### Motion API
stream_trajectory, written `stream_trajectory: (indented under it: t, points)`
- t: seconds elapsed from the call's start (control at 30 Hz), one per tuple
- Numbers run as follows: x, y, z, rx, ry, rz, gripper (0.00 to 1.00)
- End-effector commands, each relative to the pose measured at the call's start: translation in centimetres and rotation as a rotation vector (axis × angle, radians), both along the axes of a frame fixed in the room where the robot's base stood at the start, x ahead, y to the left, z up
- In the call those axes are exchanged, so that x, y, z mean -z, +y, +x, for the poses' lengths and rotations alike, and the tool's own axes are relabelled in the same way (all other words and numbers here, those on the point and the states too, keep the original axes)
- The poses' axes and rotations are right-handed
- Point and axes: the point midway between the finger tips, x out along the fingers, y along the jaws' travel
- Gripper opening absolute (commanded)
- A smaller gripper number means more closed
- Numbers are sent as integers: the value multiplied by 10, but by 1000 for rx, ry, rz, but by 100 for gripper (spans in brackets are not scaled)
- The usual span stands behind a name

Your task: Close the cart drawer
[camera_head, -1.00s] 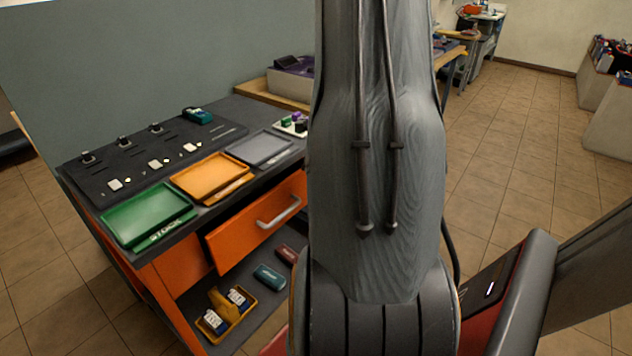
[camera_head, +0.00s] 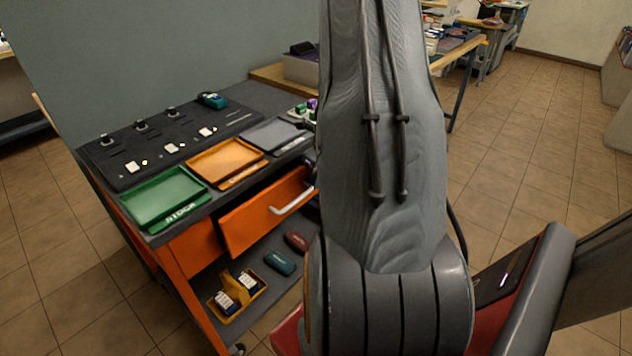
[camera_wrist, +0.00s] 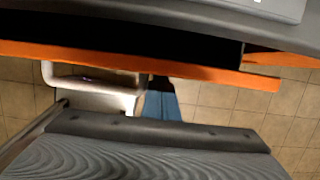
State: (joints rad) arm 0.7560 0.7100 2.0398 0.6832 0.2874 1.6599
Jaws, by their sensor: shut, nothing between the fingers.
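The cart drawer (camera_head: 262,214) has an orange front and stands out from under the dark cart top, so it is open. Its pale bar handle (camera_head: 292,200) is partly behind my arm in the head view. In the wrist view the orange drawer front edge (camera_wrist: 210,72) crosses the picture, with a dark gap behind it, and the handle (camera_wrist: 85,82) is at left. My gripper (camera_wrist: 161,84) shows as a blue tip at the centre of the wrist view, shut and empty. It is close to the drawer front, just right of the handle; contact cannot be told. My arm hides it in the head view.
The cart top (camera_head: 250,98) carries a green tray (camera_head: 162,197), an orange tray (camera_head: 226,160) and a grey tray (camera_head: 272,134). A yellow caddy (camera_head: 238,296) and small cases sit on the lower shelf. Tiled floor is open to the right.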

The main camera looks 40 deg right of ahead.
Motion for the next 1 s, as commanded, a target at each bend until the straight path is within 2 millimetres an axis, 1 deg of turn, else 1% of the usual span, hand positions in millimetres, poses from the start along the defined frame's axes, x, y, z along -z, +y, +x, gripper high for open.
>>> stream_trajectory:
  t: [0.13,0.4,0.5,0.7,1.0]
  points:
    - [-2,1,7,-2,1,0,0]
    - [-3,3,38,-3,0,0,0]
    - [-2,4,46,-2,0,0,0]
    - [-1,5,53,-3,-2,-1,0]
    - [-1,6,56,-6,-6,-3,0]
